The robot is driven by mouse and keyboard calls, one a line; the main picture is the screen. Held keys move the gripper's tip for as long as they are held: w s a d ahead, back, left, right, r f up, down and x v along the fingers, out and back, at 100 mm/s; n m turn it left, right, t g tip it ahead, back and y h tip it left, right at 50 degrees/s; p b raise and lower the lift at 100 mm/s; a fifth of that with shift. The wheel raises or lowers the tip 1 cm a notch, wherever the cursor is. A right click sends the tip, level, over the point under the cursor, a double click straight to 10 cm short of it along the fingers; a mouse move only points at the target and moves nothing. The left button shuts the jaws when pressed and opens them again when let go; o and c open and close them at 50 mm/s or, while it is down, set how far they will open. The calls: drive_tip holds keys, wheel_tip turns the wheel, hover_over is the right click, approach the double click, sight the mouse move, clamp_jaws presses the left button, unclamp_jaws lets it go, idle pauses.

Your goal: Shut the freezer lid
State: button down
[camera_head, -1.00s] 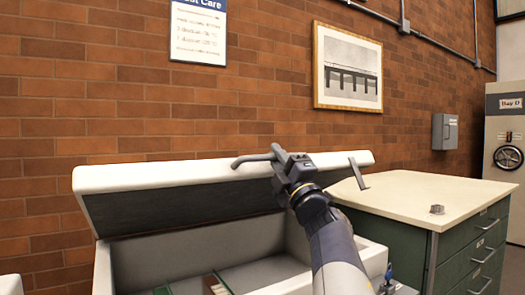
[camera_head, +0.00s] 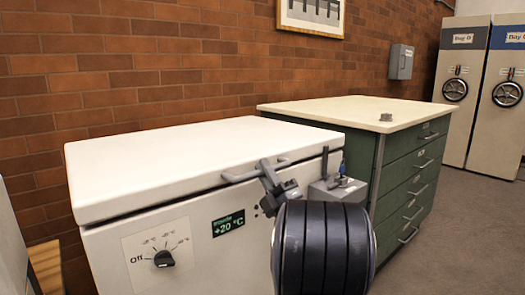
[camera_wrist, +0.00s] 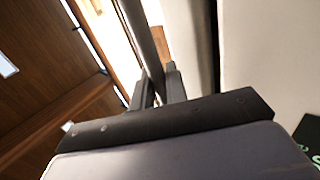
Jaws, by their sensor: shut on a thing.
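The white freezer lid (camera_head: 190,155) lies down over the white freezer body (camera_head: 105,260), looking level, with a thin dark seam along its front edge. Whether any small gap is left at the seam is hard to tell. My gripper (camera_head: 266,168) is shut on the grey lid handle (camera_head: 238,177) at the lid's front edge, right of its middle. In the wrist view, the fingers of my gripper (camera_wrist: 158,85) close around the handle bar (camera_wrist: 142,40). The freezer's inside is hidden.
The freezer front has a dial (camera_head: 163,258) and a green +20 °C display (camera_head: 228,223). A green drawer cabinet (camera_head: 415,185) with a pale top stands close at right. A grey box with a small lever (camera_head: 340,190) sits between them. Open floor lies at right.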

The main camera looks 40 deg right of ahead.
drive_tip(key=shift+f, duration=1.15)
drive_tip(key=c, duration=1.5)
unclamp_jaws()
drive_tip(key=shift+s, duration=0.1)
drive_tip(key=v, duration=1)
drive_tip(key=shift+s+f+p, duration=0.15)
drive_tip(key=shift+s+p, duration=0.05)
drive_tip(key=shift+p, duration=0.15)
